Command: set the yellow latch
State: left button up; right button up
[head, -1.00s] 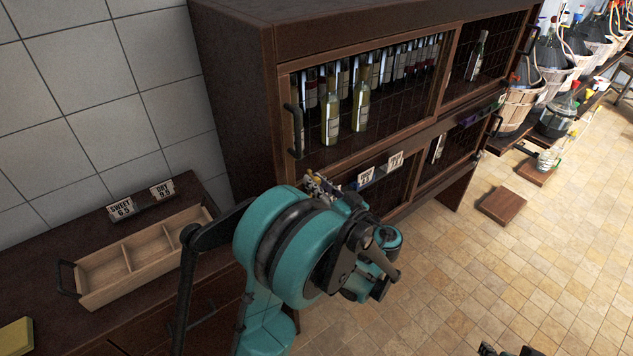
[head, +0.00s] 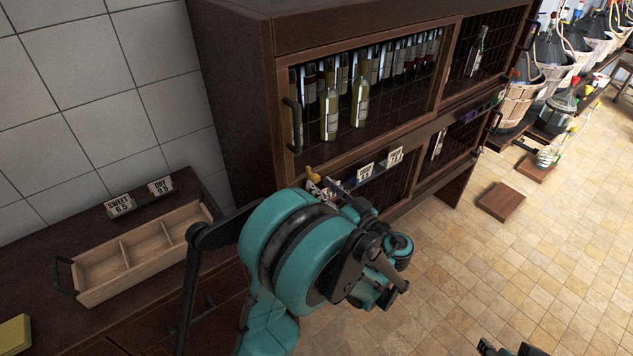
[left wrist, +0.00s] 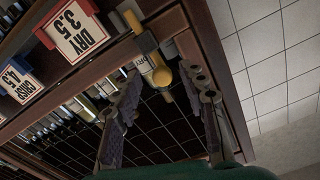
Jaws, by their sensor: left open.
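The yellow latch (head: 312,174) is on the cabinet's front frame below the upper grille door, just beyond my left gripper. In the left wrist view its rounded yellow end (left wrist: 162,77) shows between my fingertips, with a pale bar running up from it. My left gripper (head: 334,188) is open, its fingers on either side of the latch end. In the left wrist view a gap shows between each finger and the latch; I cannot tell whether either touches. A dark piece at the bottom edge of the head view looks like my right gripper (head: 508,349), mostly cut off.
The dark cabinet (head: 230,100) holds several bottles behind grilles. Price cards (head: 366,172) stand along its middle rail, close to my left gripper. A wooden tray (head: 135,270) lies on the counter at left. Tiled floor is open at right, with a wooden block (head: 501,203).

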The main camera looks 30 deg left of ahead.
pick_arm(q)
jog(key=v, duration=0.9)
jog(key=shift+a, duration=0.15)
jog(key=s+a+f+m+g+h, duration=0.1)
jog(key=s+a+f+m+h, duration=0.35)
jog(key=m+h, duration=0.2)
jog(key=s+d+m+t+h, duration=0.1)
jog(key=s+d+m+h, duration=0.2)
jog(key=s+d+h, duration=0.6)
jog(key=shift+s+f+h, duration=0.3)
jog(key=shift+f+h, duration=0.15)
jog(key=shift+h, duration=0.1)
jog(key=shift+m, duration=0.25)
dwell(1.0)
